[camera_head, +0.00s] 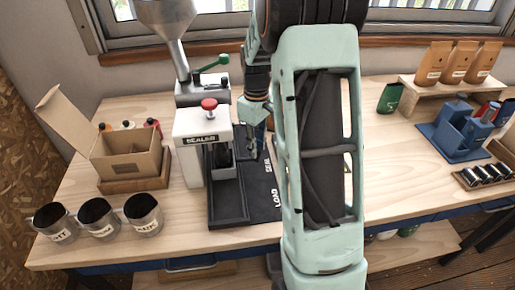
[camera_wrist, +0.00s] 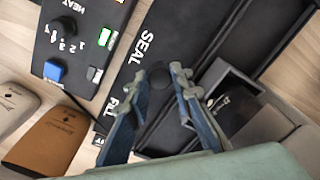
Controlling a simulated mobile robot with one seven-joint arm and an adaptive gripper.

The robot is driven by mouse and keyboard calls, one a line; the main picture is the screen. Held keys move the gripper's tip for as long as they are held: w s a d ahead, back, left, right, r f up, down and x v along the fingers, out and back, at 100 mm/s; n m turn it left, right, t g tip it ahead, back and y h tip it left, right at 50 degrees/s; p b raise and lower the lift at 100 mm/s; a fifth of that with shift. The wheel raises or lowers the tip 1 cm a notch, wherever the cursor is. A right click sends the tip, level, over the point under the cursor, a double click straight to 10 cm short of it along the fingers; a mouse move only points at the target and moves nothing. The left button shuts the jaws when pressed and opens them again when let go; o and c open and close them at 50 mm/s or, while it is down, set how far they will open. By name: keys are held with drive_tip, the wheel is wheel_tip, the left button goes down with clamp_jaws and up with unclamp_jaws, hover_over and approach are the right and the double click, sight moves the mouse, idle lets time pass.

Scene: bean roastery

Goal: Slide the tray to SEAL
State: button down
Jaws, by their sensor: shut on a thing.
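The black tray (camera_head: 222,166) sits in a long black channel (camera_head: 229,207) beside the white sealer (camera_head: 191,162). It holds a dark open-topped pouch or box, also visible in the wrist view (camera_wrist: 235,88). My gripper (camera_wrist: 160,76) is shut on the tray's dark round knob (camera_wrist: 159,82), which is partly hidden between the fingers. The printed SEAL label (camera_wrist: 143,47) lies beside the fingertips; part of a FILL label (camera_wrist: 108,105) shows lower left. In the head view my gripper (camera_head: 252,153) is over the labelled strip, where SEAL and LOAD are readable.
A hopper machine (camera_head: 202,88) stands behind the sealer. An open carton (camera_head: 128,155) and several labelled metal cups (camera_head: 98,215) are at left. My arm hides the bench's middle.

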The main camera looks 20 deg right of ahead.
drive_tip(key=c, duration=1.7)
unclamp_jaws()
drive_tip(key=shift+r, duration=0.15)
wheel_tip(320, 180, up, 12)
drive_tip(key=shift+f, duration=0.1)
